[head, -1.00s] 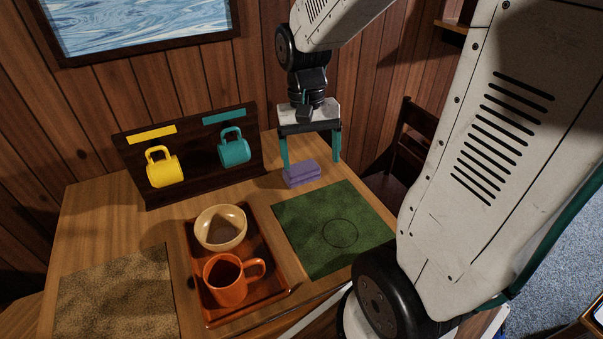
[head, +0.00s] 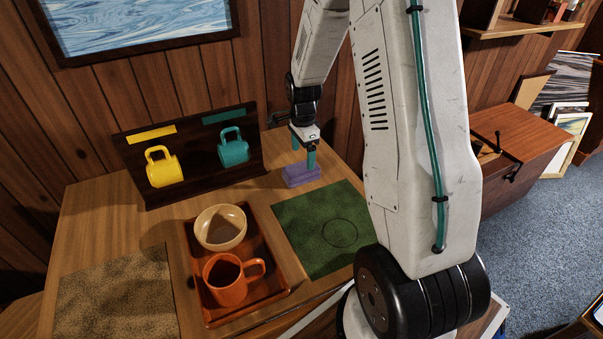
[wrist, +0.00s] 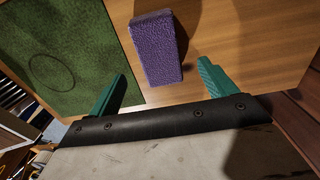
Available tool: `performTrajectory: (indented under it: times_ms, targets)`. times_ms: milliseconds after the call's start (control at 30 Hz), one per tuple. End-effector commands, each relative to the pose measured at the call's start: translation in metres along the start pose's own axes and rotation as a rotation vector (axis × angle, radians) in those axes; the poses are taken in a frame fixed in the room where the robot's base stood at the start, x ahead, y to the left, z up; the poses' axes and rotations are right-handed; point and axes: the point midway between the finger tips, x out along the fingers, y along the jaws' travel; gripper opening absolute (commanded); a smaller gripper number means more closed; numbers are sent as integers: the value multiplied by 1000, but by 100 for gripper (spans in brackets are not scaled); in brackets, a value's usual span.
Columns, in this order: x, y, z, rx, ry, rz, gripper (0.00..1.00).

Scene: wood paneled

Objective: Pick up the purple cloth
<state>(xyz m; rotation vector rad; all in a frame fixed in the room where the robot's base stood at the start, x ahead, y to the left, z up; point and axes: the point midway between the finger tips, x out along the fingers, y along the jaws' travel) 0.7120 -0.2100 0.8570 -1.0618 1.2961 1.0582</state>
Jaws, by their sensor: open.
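The purple cloth (head: 301,175) is a small folded block on the wooden table, just behind the green mat. In the wrist view the cloth (wrist: 158,48) lies ahead of and between the two teal fingers, with room on both sides. My gripper (head: 304,165) is above the cloth in the head view, turned so that one finger overlaps the cloth. In the wrist view my gripper (wrist: 162,80) is open and empty. I cannot tell the exact height of the fingertips over the table.
The green mat (head: 300,245) lies in front of the cloth. A dark rack (head: 200,172) with a yellow mug (head: 163,168) and a teal mug (head: 233,148) stands to the left. A red-brown tray (head: 268,272) holds a bowl (head: 220,228) and an orange mug (head: 226,280).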

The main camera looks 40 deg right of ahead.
Motion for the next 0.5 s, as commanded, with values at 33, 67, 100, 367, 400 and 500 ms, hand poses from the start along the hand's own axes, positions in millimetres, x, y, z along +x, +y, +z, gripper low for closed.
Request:
performTrajectory:
  times_ms: [33, 67, 100, 367, 400, 500]
  targets:
    - [7, 1, 0, -1, -1, 4, 84]
    - [11, 1, 0, -1, -1, 4, 84]
    - [15, 1, 0, -2, -1, 4, 84]
    - [52, 1, 2, -3, -1, 5, 84]
    - [57, 1, 2, -3, -1, 5, 84]
    - [65, 1, 2, -4, 0, 3, 84]
